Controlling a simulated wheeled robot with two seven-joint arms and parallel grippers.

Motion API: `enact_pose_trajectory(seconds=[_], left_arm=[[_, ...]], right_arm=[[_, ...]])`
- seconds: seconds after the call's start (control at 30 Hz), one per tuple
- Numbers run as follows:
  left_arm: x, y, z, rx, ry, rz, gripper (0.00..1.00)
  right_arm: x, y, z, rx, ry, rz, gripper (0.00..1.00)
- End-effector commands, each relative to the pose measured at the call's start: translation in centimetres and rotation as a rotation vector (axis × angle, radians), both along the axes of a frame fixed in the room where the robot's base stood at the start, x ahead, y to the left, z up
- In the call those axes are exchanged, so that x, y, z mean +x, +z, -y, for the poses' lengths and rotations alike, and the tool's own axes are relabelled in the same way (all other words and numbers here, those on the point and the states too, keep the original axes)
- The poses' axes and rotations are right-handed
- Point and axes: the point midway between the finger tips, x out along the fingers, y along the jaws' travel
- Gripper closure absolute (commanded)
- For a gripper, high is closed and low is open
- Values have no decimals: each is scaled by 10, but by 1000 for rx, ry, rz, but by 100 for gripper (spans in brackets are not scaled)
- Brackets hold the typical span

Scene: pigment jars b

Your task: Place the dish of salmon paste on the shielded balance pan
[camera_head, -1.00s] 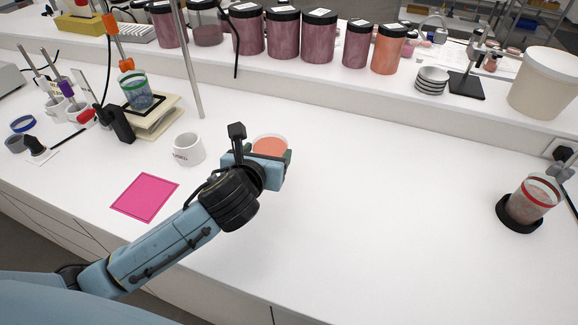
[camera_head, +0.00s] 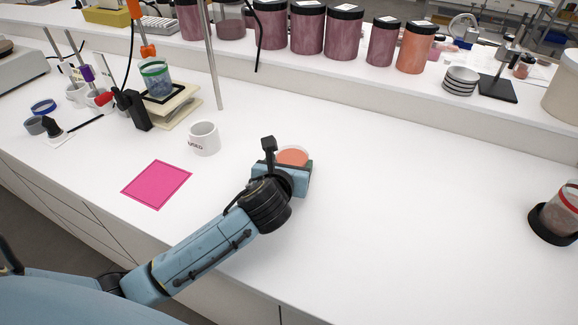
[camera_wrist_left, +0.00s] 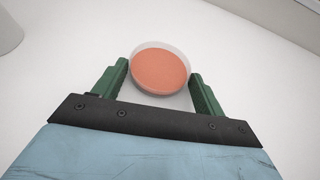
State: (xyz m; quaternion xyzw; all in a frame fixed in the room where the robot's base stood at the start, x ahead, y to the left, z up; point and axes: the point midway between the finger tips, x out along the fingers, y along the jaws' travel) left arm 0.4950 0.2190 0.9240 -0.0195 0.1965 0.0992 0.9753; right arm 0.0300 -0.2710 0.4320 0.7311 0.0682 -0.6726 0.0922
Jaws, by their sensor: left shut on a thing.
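The dish of salmon paste (camera_head: 292,156) is a shallow clear round dish with an orange-pink fill. It also shows in the left wrist view (camera_wrist_left: 160,70), between the green fingers. My left gripper (camera_head: 296,170) is shut on the dish, which looks level; its gap above the counter is hard to judge. The same gripper fills the lower part of the wrist view (camera_wrist_left: 158,80). I cannot make out a shielded balance pan; a grey-white device (camera_head: 22,72) at the left edge is cut off. My right gripper is out of view.
A white mug (camera_head: 204,138) and a pink square mat (camera_head: 157,184) lie left of the gripper. A stand with a jar (camera_head: 156,78) is behind them. Large jars (camera_head: 343,32) line the back ledge. The counter right of the gripper is clear up to a red-rimmed jar (camera_head: 562,212).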

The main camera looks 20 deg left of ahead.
Motion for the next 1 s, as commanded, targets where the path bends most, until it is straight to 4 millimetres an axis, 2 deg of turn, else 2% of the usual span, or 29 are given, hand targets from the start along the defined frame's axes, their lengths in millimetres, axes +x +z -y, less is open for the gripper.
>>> enact_pose_trajectory(seconds=[0.33, 0.37, 0.5, 0.87, 1.0], left_arm=[[0, -3, 0, 2, -1, 0, 51], [0, -2, 0, 1, -1, 0, 25], [0, -2, 0, 1, -1, 0, 7], [-1, 2, 0, -1, -1, 1, 7], [-20, 10, 4, 2, -3, 0, 7]], right_arm=[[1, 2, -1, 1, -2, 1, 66], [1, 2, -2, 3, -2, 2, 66], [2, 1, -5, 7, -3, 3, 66], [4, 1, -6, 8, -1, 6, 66], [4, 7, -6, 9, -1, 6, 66]])
